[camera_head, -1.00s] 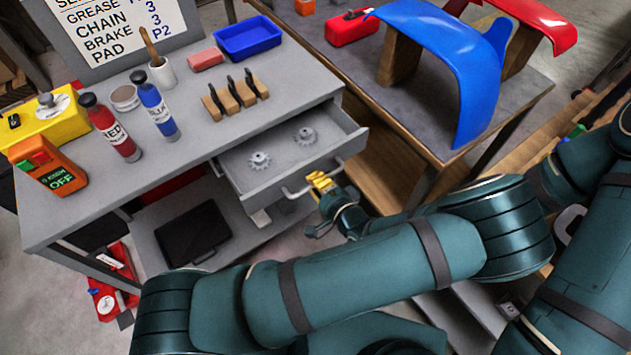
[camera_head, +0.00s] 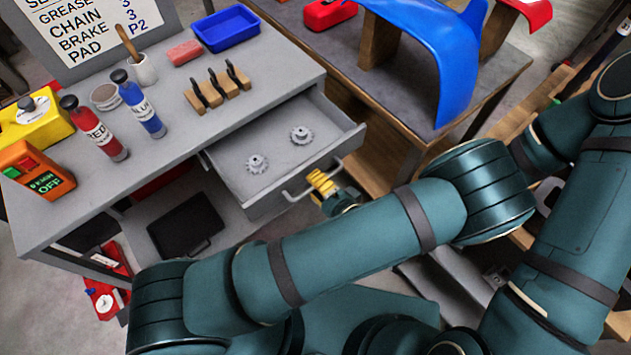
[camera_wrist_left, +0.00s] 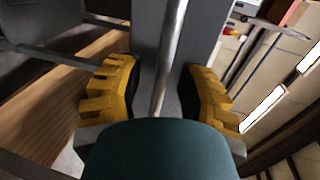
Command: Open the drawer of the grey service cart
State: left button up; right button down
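The grey service cart (camera_head: 262,62) stands at the left with its drawer (camera_head: 290,165) pulled well out. Two small metal gears lie inside the drawer. A thin bar handle (camera_head: 293,197) runs along the drawer front. My left gripper (camera_head: 321,183), with yellow fingers, is at the right part of this handle. In the left wrist view, the handle bar (camera_wrist_left: 168,60) passes between the two yellow fingers (camera_wrist_left: 162,92), with a visible gap on each side, so the gripper looks open around it. My right gripper is not in view.
A black tray (camera_head: 186,228) lies on the lower shelf. A workbench (camera_head: 490,75) with a blue fender (camera_head: 440,50) stands close right of the drawer.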

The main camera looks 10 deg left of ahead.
pick_arm(q)
jog(key=shift+r, duration=0.1)
notch_tip(320, 180, up, 10)
jog(key=shift+f, duration=0.1)
dwell(0.7)
